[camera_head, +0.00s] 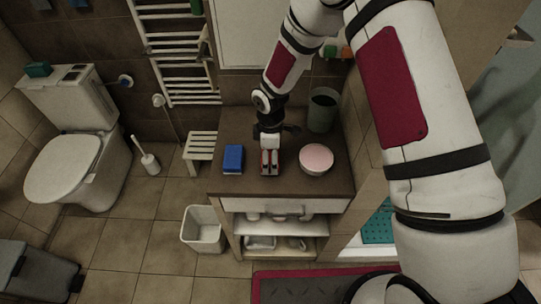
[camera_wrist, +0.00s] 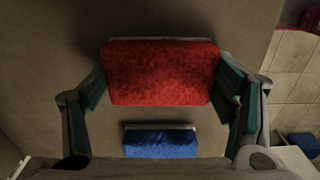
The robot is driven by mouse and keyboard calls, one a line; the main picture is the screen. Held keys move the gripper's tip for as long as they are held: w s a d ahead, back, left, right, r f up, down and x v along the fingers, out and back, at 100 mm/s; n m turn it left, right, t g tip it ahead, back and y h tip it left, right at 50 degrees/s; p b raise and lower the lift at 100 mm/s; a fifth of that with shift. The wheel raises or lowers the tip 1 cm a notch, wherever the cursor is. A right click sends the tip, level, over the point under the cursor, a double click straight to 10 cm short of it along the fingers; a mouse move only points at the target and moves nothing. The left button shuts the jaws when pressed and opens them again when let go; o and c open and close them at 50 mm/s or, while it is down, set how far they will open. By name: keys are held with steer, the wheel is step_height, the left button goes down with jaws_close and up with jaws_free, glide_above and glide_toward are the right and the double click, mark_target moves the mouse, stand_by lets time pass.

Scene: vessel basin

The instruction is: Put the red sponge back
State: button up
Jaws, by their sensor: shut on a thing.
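The red sponge (camera_wrist: 163,75) has a pale edge along one side. It sits between the two fingers of my gripper (camera_wrist: 160,98) in the wrist view, and the gripper is shut on it. In the head view my gripper (camera_head: 269,168) points down over the brown counter top (camera_head: 240,184), and only a little red shows there. I cannot tell whether the sponge touches the counter. A blue sponge (camera_head: 233,158) lies on the counter just left of the gripper. It also shows in the wrist view (camera_wrist: 160,143), below the red sponge and apart from it.
A pink-topped white bowl (camera_head: 316,158) stands right of my gripper, with a dark green bin-like vessel (camera_head: 322,109) behind it. A white bin (camera_head: 203,230) stands on the floor at the counter's left front. A white stool (camera_head: 200,146) is left of the counter. The counter's front strip is clear.

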steer(key=o, duration=1)
steer(key=shift+w+f, duration=0.1)
step_height(320, 180, up, 12)
steer(key=shift+d+r+b, duration=0.1)
steer(key=shift+r+b, duration=0.05)
steer(key=shift+b, duration=0.7)
steer(key=s+d+r+m+t, duration=0.1)
steer(key=s+d+r+m, duration=0.1)
steer(key=d+r+m, duration=0.3)
steer(key=s+d+r+t+h, duration=0.1)
steer(key=s+d+r, duration=0.1)
steer(key=r, duration=0.5)
steer(key=s+d+r+m+t, duration=0.1)
steer(key=s+d+r+m, duration=0.2)
steer(key=r, duration=0.4)
steer(key=s+d+r+m+t, duration=0.1)
steer(key=s+d+r+m, duration=0.1)
steer(key=s, duration=0.3)
steer(key=s+d+r+m, duration=0.3)
steer(key=s+m, duration=0.1)
steer(key=s, duration=0.1)
steer(key=s+d+r+m+t+y, duration=0.1)
steer(key=s+d+r+m, duration=0.2)
steer(key=s, duration=0.2)
steer(key=shift+s+r+m+t, duration=0.15)
steer(key=shift+r+m+t, duration=0.15)
steer(key=shift+r, duration=0.05)
